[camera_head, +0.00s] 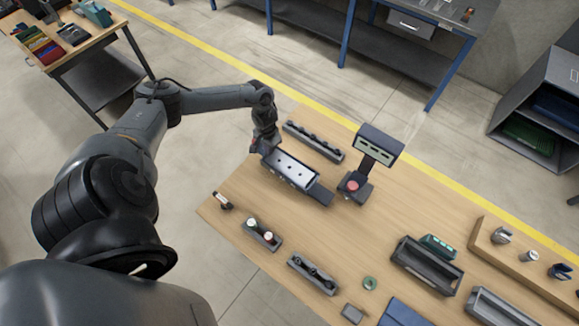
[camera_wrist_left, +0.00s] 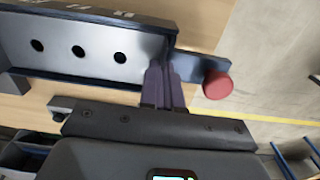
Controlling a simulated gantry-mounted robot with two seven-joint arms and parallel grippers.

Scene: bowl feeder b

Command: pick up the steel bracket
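The steel bracket (camera_head: 291,170) is a bright metal channel with a row of three holes. It lies in a dark fixture (camera_head: 322,196) on the wooden table. In the left wrist view the bracket (camera_wrist_left: 98,50) fills the upper left. My left gripper (camera_head: 258,146) is at the bracket's far left end. In the left wrist view the gripper's fingers (camera_wrist_left: 165,68) are close together at the bracket's end wall, one on each side of it, and look shut on it. The fingertips are partly hidden in the head view. My right gripper is not in view.
A red knob (camera_wrist_left: 217,85) sits close to the fingers on the fixture's end. A post with a panel (camera_head: 380,146) and a red button stands right of the fixture. A dark rail (camera_head: 313,141) lies behind. Trays and small parts occupy the near table.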

